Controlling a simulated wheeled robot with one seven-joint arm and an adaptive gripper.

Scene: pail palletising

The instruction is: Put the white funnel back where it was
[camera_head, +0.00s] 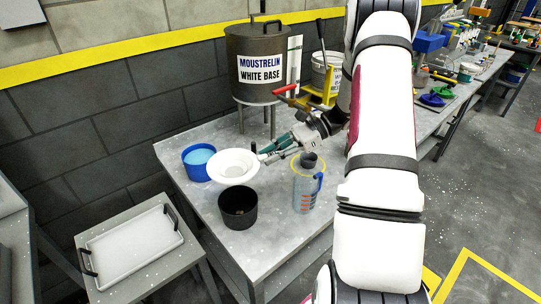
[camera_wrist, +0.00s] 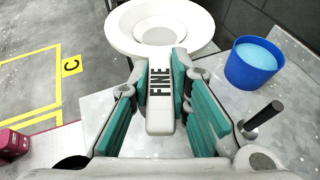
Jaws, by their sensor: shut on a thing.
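The white funnel (camera_head: 232,166) is a wide round dish with a flat rim, above the grey table between the blue tub and the black pot. Whether it rests on anything below is hard to tell. In the wrist view the funnel (camera_wrist: 160,22) lies ahead of my gripper, its handle, marked "FINE" (camera_wrist: 160,90), pointing back at me. My gripper (camera_head: 263,153) reaches in from the right, its green-padded fingers closed about that handle. The funnel's underside and spout are hidden.
A blue tub (camera_head: 198,161) of light blue liquid stands left, a black pot (camera_head: 238,207) in front, a clear jug (camera_head: 305,190) to the right. A big "MOUSTRELIN WHITE BASE" drum (camera_head: 262,62) stands behind on legs. A tray (camera_head: 130,247) lies on a lower side table.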

